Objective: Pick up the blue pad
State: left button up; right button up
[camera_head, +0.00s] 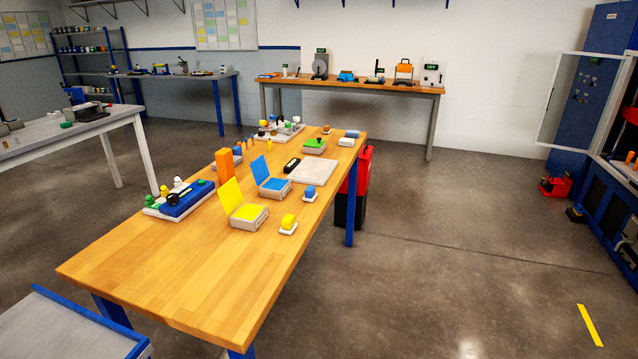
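On the wooden table (180,270) stands a small grey box with a blue top surface (274,184) and a blue lid (261,168) raised at its back. It looks like a blue pad. To its right, a small blue block (310,191) sits on a white base. Another small blue-topped piece (352,134) lies at the far right end of the table. I cannot tell for certain which of these is the blue pad. Neither of my grippers is in view.
Nearer stands a similar yellow box (249,213) with a raised lid, beside a yellow block (288,221). An orange upright block (225,175), a blue tray (187,198) and a pale flat plate (313,171) are close by.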

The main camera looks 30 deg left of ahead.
aim_at(310, 195)
jog(key=i+u, duration=0.25)
jog(key=i, duration=0.2)
jog(key=i+l+u, duration=0.2)
jog(key=i, duration=0.25)
jog(key=i+u, duration=0.25)
jog(key=i, duration=0.2)
